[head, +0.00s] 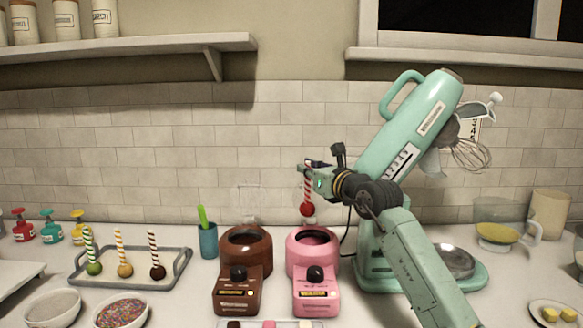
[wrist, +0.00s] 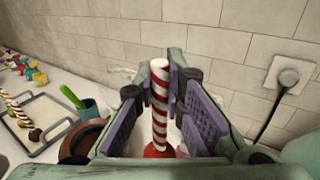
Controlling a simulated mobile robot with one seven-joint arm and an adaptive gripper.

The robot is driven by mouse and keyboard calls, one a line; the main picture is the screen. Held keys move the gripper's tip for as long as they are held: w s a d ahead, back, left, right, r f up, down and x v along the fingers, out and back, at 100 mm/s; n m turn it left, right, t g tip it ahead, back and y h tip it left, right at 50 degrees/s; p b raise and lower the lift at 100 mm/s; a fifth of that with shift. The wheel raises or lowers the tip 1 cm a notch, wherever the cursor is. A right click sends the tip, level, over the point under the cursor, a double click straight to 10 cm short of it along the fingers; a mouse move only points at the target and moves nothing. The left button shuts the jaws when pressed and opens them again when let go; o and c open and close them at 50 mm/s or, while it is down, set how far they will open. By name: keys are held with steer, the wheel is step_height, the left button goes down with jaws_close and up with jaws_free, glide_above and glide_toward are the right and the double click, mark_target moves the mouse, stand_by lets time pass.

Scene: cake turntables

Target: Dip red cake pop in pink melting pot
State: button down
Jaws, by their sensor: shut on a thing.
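The red cake pop (head: 307,209) hangs with its red ball down from a red-and-white striped stick. My gripper (head: 312,168) is shut on the stick and holds the pop upright above the pink melting pot (head: 318,292). The ball appears just above the pot's open top, toward the back of the opening; the exact gap is hard to judge. In the wrist view the striped stick (wrist: 159,105) stands between the purple finger pads, with part of the red ball at the bottom. The pink pot is not clearly seen there.
A brown melting pot (head: 238,300) stands left of the pink one. Farther left, a tray (head: 78,276) holds green, yellow and dark cake pops. A mint stand mixer (head: 425,115) rises close behind my arm. Bowls (head: 121,314) sit at the front left.

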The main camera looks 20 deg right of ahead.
steer(key=shift+d+f, duration=0.25)
steer(key=shift+d, duration=0.6)
steer(key=shift+a+f, duration=0.1)
steer(key=shift+f, duration=0.95)
step_height(320, 180, down, 10)
steer(key=b, duration=0.7)
steer(key=shift+r, duration=0.2)
steer(key=shift+f, duration=0.1)
steer(key=shift+f+b, duration=0.55)
steer(key=shift+b, duration=0.15)
steer(key=shift+r, duration=0.15)
